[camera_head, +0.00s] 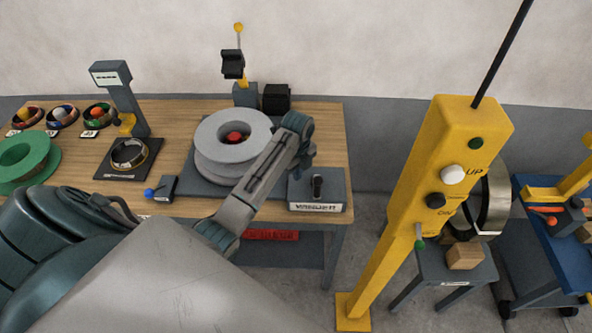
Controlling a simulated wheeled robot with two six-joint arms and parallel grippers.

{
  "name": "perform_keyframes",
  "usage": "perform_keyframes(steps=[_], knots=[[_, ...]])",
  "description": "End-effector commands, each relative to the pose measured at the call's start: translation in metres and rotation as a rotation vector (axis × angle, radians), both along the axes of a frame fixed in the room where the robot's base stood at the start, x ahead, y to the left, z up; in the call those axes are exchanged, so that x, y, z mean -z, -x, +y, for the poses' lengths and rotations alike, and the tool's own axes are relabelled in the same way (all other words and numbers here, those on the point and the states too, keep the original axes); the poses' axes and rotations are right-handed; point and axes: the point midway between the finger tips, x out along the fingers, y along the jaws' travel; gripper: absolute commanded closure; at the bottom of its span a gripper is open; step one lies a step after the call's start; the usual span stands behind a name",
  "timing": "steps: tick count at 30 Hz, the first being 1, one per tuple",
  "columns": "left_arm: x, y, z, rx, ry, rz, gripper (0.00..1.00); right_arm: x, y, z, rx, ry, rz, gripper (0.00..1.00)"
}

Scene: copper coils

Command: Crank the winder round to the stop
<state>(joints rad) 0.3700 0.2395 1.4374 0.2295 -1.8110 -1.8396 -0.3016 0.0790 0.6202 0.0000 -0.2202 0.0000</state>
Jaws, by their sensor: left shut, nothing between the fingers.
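The winder stands on the wooden bench, with a large light-grey spool (225,128) and a red hub (235,138) on a dark base. Its grey box (317,206) at the front right bears a white label that seems to read WINDER. A short black lever (317,184) stands upright on that box. My left arm reaches across the spool's right side and hides part of it. My left gripper (306,166) hangs from the arm's end, shut and empty, just above and behind the lever; I cannot tell whether they touch. No crank handle shows clearly. My right gripper is out of view.
A small box with a blue knob (148,192) sits at the bench's front edge. A scale-like stand (128,158) holds a coil. A green spool (22,163) and several small coils lie at left. A yellow post (425,190) with buttons stands right of the bench.

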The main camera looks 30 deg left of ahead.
Motion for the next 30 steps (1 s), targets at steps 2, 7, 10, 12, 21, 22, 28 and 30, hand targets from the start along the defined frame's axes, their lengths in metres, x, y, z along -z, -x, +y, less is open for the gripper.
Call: perform_keyframes(steps=[2, 7, 10, 12, 21, 22, 28, 30], knots=[[0.0, 0.004, -0.007, 0.001, 0.001, 0.0, 1.0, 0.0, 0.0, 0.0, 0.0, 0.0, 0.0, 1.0], [0.0, 0.009, -0.018, 0.0, 0.001, 0.0, 1.0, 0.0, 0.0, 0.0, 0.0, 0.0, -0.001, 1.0], [0.0, 0.01, -0.018, -0.001, 0.001, 0.0, 1.0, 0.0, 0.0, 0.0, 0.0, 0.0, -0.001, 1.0], [0.0, 0.009, -0.018, -0.001, 0.0, 0.0, 1.0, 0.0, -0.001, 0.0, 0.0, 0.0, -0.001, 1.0], [0.0, 0.009, -0.024, 0.0, 0.001, 0.0, 1.0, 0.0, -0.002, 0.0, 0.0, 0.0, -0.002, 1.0], [0.0, 0.01, -0.026, 0.0, 0.001, 0.0, 1.0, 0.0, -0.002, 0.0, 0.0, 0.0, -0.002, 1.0], [0.0, 0.01, -0.043, 0.0, 0.001, -0.001, 1.0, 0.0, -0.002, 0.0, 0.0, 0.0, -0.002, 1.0], [0.0, 0.011, -0.047, -0.001, 0.002, -0.001, 1.0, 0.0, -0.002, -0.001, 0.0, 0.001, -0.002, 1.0]])
